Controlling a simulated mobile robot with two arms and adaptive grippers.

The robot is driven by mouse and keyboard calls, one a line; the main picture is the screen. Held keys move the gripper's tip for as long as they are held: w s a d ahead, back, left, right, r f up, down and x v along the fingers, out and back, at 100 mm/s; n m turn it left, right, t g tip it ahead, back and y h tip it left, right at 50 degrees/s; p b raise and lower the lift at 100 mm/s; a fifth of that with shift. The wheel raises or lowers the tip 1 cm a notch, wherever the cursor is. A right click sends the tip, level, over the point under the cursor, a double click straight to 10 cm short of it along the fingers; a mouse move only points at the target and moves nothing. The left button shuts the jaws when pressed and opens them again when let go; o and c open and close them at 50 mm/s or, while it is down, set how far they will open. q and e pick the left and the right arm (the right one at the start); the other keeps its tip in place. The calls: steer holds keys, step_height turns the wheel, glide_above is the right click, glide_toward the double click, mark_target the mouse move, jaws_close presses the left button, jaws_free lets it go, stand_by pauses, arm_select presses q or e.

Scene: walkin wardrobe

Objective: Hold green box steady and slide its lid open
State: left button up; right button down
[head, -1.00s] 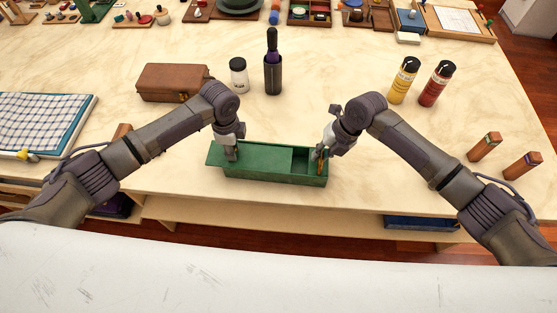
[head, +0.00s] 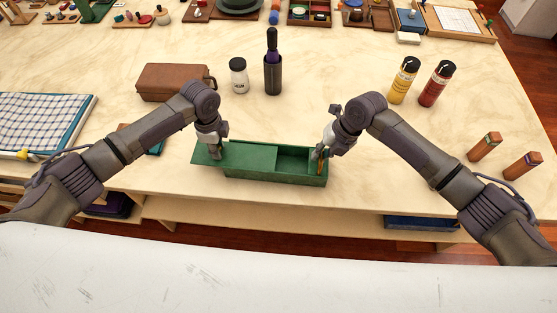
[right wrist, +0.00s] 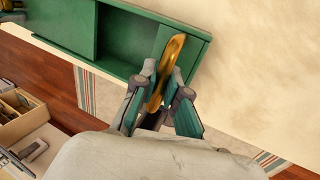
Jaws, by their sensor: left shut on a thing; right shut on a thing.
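The green box (head: 290,178) lies lengthwise near the table's front edge. Its green lid (head: 250,156) covers the left part and sticks out well past the box's left end; the right part is open and looks empty. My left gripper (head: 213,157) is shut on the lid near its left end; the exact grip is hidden. My right gripper (head: 318,158) is at the box's right end. The right wrist view shows the box (right wrist: 120,45) and the right gripper (right wrist: 158,85), its fingers closed around a brass handle (right wrist: 168,65) at that end.
Yellow (head: 403,82) and red (head: 437,84) bottles stand at right. Two wooden blocks (head: 484,147) (head: 522,166) lie farther right. The table between is clear.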

mark_target(203, 152)
arm_select(q)
steer(key=shift+s+a+f, duration=0.1)
steer(key=shift+a+f, duration=0.05)
steer(key=shift+a, duration=1.15)
steer(key=shift+s+a+f, duration=0.1)
steer(key=shift+a+f, duration=0.05)
steer(key=shift+a, duration=1.1)
arm_select(e)
steer(key=shift+d+f, duration=0.1)
steer(key=shift+d, duration=0.05)
arm_select(q)
steer(key=o, duration=0.9)
steer(key=shift+o, duration=0.2)
steer(key=shift+w, duration=0.1)
steer(key=shift+w+r, duration=0.1)
steer(key=shift+r, duration=0.1)
steer(key=shift+d+r, duration=0.1)
steer(key=shift+r, duration=0.1)
steer(key=shift+w+r, duration=0.1)
steer(key=shift+r, duration=3.25)
arm_select(e)
steer(key=c, duration=1.1)
jaws_free()
steer(key=shift+w+a, duration=0.1)
steer(key=shift+a, duration=0.1)
steer(key=shift+c, duration=0.2)
